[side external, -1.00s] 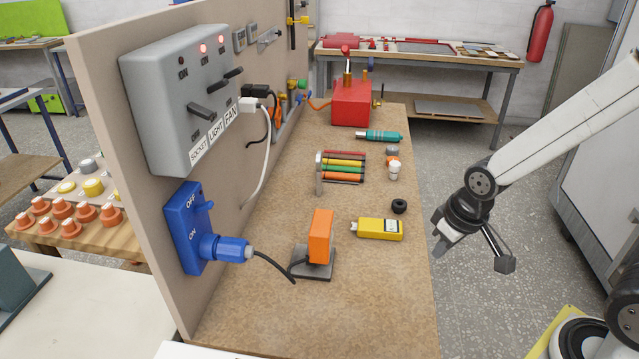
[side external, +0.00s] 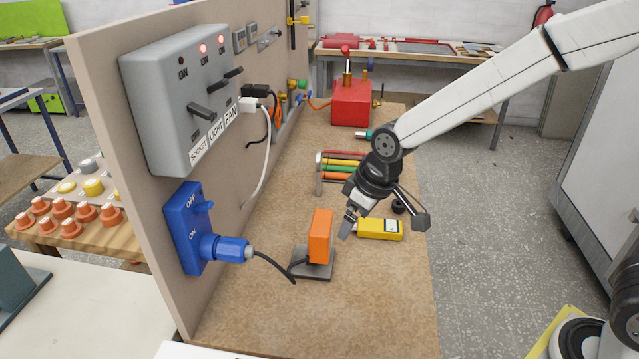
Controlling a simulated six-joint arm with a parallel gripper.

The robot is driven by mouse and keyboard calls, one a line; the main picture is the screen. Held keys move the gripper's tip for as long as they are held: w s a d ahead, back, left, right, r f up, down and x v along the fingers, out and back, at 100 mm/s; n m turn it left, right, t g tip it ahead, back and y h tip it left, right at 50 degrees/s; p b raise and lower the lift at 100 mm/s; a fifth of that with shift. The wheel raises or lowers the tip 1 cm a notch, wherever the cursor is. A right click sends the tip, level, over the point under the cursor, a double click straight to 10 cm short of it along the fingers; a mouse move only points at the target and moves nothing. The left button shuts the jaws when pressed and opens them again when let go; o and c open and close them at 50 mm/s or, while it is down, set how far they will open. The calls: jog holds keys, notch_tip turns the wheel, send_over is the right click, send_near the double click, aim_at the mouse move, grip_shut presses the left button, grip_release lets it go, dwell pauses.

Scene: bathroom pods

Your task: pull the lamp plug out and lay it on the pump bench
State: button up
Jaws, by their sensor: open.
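A blue plug (side external: 230,249) is seated in the blue wall socket box (side external: 187,235), low on the upright board at left. Its black cord (side external: 272,264) runs to an orange block-shaped unit, apparently the lamp (side external: 321,236), upright on a dark base. The socket box is marked OFF and ON, with a lever near OFF. These stand at the wooden bench (side external: 300,325); the frames do not label it as the pump bench. My gripper (side external: 348,224) is open and empty, pointing down above the bench, right of the orange unit and well apart from the plug.
A yellow meter (side external: 380,229) lies close under my gripper. A rack of coloured rods (side external: 340,158) stands behind it, partly hidden. A red box with valves (side external: 351,103) is at the bench's far end. A grey switch box (side external: 172,98) hangs above the socket. The near bench is clear.

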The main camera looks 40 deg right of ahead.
jog(key=w+a+r+n+y, duration=0.1)
jog(key=w+a+r+n, duration=0.15)
jog(key=w+a, duration=0.45)
jog(key=r+n+y, duration=0.1)
jog(key=n, duration=0.2)
send_over(235, 242)
jog(key=s+d, duration=0.2)
jog(key=shift+w+a+r+m, duration=0.1)
jog(key=shift+a+r+m, duration=0.1)
jog(key=shift+m, duration=0.05)
jog(key=shift+f, duration=0.1)
jog(key=shift+x, duration=3.8)
grip_shut()
